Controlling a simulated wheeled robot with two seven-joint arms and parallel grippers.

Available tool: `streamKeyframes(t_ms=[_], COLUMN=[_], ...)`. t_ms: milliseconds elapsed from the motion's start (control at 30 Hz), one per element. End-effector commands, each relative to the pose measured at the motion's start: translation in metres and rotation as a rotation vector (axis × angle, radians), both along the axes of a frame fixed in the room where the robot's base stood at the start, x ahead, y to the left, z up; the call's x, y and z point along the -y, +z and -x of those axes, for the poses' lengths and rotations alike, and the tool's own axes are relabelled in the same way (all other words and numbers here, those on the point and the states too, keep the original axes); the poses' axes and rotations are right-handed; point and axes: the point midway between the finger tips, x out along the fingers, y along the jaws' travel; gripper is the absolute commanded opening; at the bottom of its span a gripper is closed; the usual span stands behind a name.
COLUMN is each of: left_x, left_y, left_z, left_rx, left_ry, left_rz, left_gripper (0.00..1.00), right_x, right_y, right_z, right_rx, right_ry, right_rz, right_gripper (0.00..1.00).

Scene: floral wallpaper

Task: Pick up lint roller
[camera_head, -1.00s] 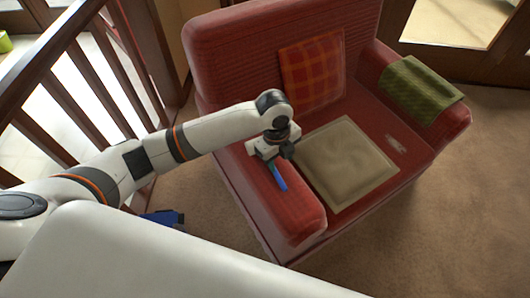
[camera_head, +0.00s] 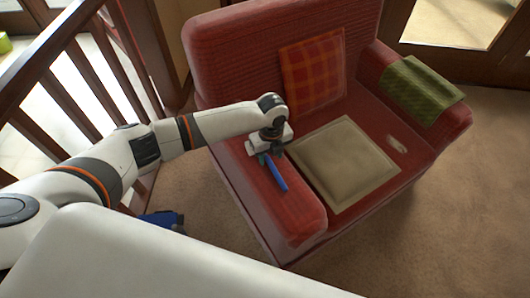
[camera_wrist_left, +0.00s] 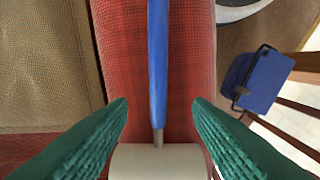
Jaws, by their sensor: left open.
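The lint roller lies on the red armrest; its blue handle (camera_head: 277,174) shows in the head view, pointing toward the front of the chair. In the left wrist view the blue handle (camera_wrist_left: 158,60) runs up the middle and the pale roller head (camera_wrist_left: 158,162) is at the bottom edge, partly cut off. My left gripper (camera_head: 266,157) is just above the roller on the armrest. Its green fingers (camera_wrist_left: 160,115) are open, one on each side of the handle's neck, apart from it. In the head view my gripper hides the roller head. My right gripper is not in view.
The red armchair (camera_head: 230,40) has a beige seat pad (camera_head: 345,163), a plaid cushion (camera_head: 312,72) and a green cloth (camera_head: 420,88) on the far armrest. A small pale object (camera_head: 397,145) lies on the seat. A blue object (camera_head: 162,220) is on the floor by the wooden railing (camera_head: 75,105).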

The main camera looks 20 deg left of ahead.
Motion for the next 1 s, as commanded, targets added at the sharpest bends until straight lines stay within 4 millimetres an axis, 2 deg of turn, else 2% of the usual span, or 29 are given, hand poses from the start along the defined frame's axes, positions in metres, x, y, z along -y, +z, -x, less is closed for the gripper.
streamKeyframes(t_ms=[100,200,433,467,733,1000], left_x=[0.0,-0.001,0.0,0.0,0.0,0.0], left_y=[-0.019,-0.026,-0.028,-0.027,-0.027,-0.025], left_z=[-0.002,-0.002,-0.002,-0.002,-0.002,-0.003], left_rx=[-0.001,0.0,0.001,0.001,0.001,0.001], left_ry=[-0.001,-0.001,-0.001,-0.001,-0.001,-0.001], left_rz=[-0.001,-0.001,-0.001,-0.001,-0.001,0.0], left_gripper=[0.46,0.46,0.46,0.44,0.0,0.0], right_x=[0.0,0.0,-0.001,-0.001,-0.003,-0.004], right_y=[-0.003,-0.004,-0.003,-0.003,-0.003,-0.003], right_z=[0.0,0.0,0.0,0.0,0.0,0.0], right_rx=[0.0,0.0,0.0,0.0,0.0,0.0], right_ry=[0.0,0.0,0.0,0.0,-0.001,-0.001], right_rz=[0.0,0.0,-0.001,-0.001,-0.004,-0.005], right_gripper=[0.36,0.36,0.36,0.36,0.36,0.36])
